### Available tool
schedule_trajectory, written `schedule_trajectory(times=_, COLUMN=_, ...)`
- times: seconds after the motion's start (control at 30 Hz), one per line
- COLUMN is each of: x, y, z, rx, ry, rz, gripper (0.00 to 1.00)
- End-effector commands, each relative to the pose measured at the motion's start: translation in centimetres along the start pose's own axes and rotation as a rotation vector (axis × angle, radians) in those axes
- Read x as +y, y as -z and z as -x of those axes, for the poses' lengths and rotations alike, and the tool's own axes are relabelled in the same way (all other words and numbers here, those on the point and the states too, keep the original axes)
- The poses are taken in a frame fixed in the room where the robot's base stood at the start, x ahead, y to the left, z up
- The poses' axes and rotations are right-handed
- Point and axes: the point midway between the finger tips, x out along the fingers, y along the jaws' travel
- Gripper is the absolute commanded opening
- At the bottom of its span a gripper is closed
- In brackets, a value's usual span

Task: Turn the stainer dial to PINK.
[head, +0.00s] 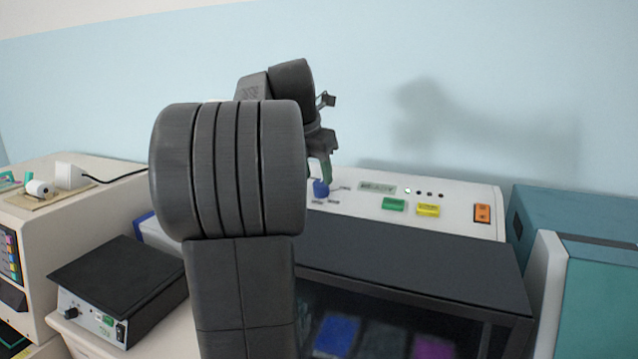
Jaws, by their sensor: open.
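The stainer (471,199) is a white panel above a black lid, with blue, dark and magenta baths seen below through its front. Its blue dial (320,189) is at the left part of the panel. Small labels surround the dial, too small to read, and I cannot tell which one it points to. My gripper (323,176) points down right above the dial, with a fingertip close to or at its top. My gripper is open. My arm hides the panel's left end, and I cannot tell whether the fingers touch the dial.
The panel also carries a small display (377,187), a green button (393,204), a yellow button (428,210) and an orange switch (482,214). A teal machine (585,215) stands close on the right. A black-topped box (115,285) and a beige device (28,240) are at left.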

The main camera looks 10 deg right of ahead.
Motion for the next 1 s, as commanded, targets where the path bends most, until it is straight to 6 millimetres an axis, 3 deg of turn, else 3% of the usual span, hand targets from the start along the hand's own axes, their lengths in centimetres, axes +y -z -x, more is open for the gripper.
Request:
schedule_trajectory(times=0.23, x=-0.1, y=0.0, z=-3.2, rx=0.001, ry=0.001, rz=-0.001, gripper=0.43)
schedule_trajectory(times=0.6, x=0.0, y=0.0, z=-3.9, rx=-0.001, ry=0.0, rz=-0.001, gripper=0.43)
schedule_trajectory(times=0.63, x=0.0, y=0.0, z=-3.9, rx=-0.001, ry=0.0, rz=-0.001, gripper=0.41)
schedule_trajectory(times=0.8, x=0.0, y=0.0, z=-3.9, rx=-0.001, ry=0.0, rz=-0.001, gripper=0.11)
schedule_trajectory(times=1.0, x=0.0, y=0.0, z=-3.8, rx=0.0, ry=0.0, rz=-0.011, gripper=0.11)
